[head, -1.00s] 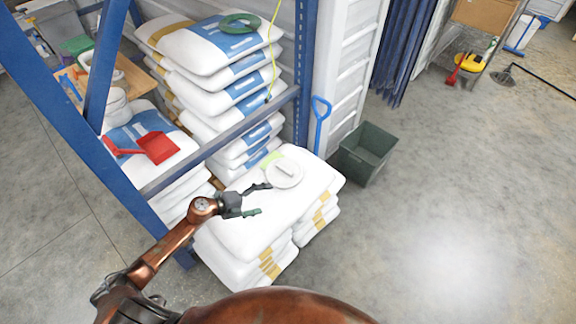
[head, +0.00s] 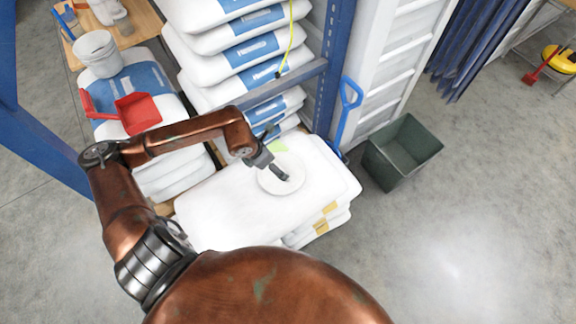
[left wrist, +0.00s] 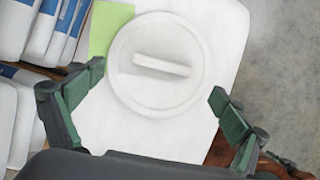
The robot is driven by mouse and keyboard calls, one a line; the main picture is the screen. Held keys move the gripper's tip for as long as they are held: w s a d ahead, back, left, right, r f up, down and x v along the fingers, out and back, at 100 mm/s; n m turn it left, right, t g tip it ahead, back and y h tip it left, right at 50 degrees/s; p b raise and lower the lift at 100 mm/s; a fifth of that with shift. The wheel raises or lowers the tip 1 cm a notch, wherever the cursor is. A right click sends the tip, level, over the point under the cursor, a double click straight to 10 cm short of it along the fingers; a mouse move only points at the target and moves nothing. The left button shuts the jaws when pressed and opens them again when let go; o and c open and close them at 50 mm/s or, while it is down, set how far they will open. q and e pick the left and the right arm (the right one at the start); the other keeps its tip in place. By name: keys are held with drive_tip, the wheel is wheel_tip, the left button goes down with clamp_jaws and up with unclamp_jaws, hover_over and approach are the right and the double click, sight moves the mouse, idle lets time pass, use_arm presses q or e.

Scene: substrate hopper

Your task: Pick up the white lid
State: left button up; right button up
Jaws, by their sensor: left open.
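The white lid (head: 268,182) is round with a raised bar handle. It lies flat on the top white sack (head: 225,205) of a low stack, beside a light green patch (head: 279,146). In the left wrist view the lid (left wrist: 150,88) sits ahead of the jaws, its bar handle (left wrist: 162,65) tilted slightly. My left gripper (head: 279,174) is over the lid in the head view and hides part of it. In the left wrist view the left gripper (left wrist: 158,105) is open and empty, with one finger to each side of the lid.
A blue rack post (head: 335,70) and crossbar (head: 285,88) stand behind the stack, with taller sack stacks beyond. A dark green bin (head: 400,152) and a blue-handled tool (head: 346,112) are at the right. A red dustpan (head: 137,112) and white bucket (head: 97,52) are at the left.

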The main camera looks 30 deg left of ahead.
sight(291, 164)
use_arm(q)
drive_tip(key=shift+x, duration=0.95)
drive_tip(key=b+x, duration=0.1)
drive_tip(key=x, duration=0.1)
drive_tip(key=b+x, duration=0.1)
drive_tip(key=x, duration=0.1)
drive_tip(key=shift+s+d+f, duration=0.1)
drive_tip(key=shift+s+d, duration=0.1)
drive_tip(key=shift+d, duration=0.05)
drive_tip(key=shift+w+f, duration=0.15)
drive_tip(key=shift+f, duration=0.3)
use_arm(e)
drive_tip(key=w, duration=0.4)
drive_tip(key=shift+w+a+f, duration=0.15)
drive_tip(key=shift+w+a, duration=0.05)
use_arm(q)
drive_tip(key=c, duration=1.3)
drive_tip(key=shift+o, duration=0.2)
drive_tip(key=shift+r, duration=0.1)
